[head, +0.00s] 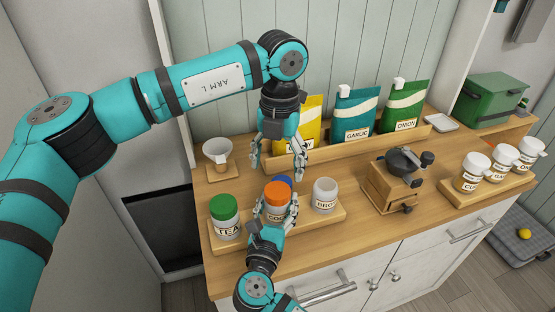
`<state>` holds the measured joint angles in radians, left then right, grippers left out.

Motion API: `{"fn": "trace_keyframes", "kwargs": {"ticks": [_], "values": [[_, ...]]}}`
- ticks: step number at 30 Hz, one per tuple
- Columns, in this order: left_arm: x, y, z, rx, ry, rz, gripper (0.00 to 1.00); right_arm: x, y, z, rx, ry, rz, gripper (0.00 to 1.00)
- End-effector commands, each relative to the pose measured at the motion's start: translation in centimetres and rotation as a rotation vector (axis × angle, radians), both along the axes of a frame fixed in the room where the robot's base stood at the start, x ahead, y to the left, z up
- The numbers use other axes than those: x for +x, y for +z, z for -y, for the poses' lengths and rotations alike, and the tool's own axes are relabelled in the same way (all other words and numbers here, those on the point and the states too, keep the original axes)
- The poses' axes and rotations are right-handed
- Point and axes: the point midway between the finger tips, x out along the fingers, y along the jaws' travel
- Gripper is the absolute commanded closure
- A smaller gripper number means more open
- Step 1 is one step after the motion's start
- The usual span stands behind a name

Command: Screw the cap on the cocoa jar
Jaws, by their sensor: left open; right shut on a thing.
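The cocoa jar (274,217), its label partly hidden, stands on the front wooden tray. An orange cap (275,192) sits on top of it; I cannot tell how tightly. My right gripper (272,213) comes from the front and is shut on the jar's body, one finger on each side. My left gripper (280,169) points down above and slightly behind the orange cap. Its fingers are spread apart with nothing between them.
The tray (238,245) also holds a green-capped tea jar (225,213) at left and a pale-topped jar (324,195) at right. Something blue (284,181) shows behind the orange cap. Pouches (355,112) stand behind; a grinder (394,182) stands right.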

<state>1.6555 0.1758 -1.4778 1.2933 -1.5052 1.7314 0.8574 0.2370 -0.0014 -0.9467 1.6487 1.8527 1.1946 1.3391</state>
Motion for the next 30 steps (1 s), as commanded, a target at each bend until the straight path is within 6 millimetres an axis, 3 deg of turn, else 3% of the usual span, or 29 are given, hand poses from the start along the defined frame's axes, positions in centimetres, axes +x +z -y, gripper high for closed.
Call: {"fn": "trace_keyframes", "kwargs": {"ticks": [6,12,25,30], "values": [[-0.1,0.3,-0.1,-0.009,0.381,0.026,0.27,0.0,0.0,0.0,0.0,0.0,-0.001,1.0],[-0.2,0.5,0.0,-0.016,0.556,0.034,0.27,0.0,0.0,0.0,0.0,0.0,-0.001,1.0],[-0.2,0.3,0.0,-0.016,0.585,0.034,0.27,0.0,0.0,0.0,0.0,0.0,0.0,1.0],[-0.2,-1.3,-0.1,-0.013,0.584,0.032,0.27,0.0,0.0,0.0,0.0,0.0,-0.001,1.0]]}}
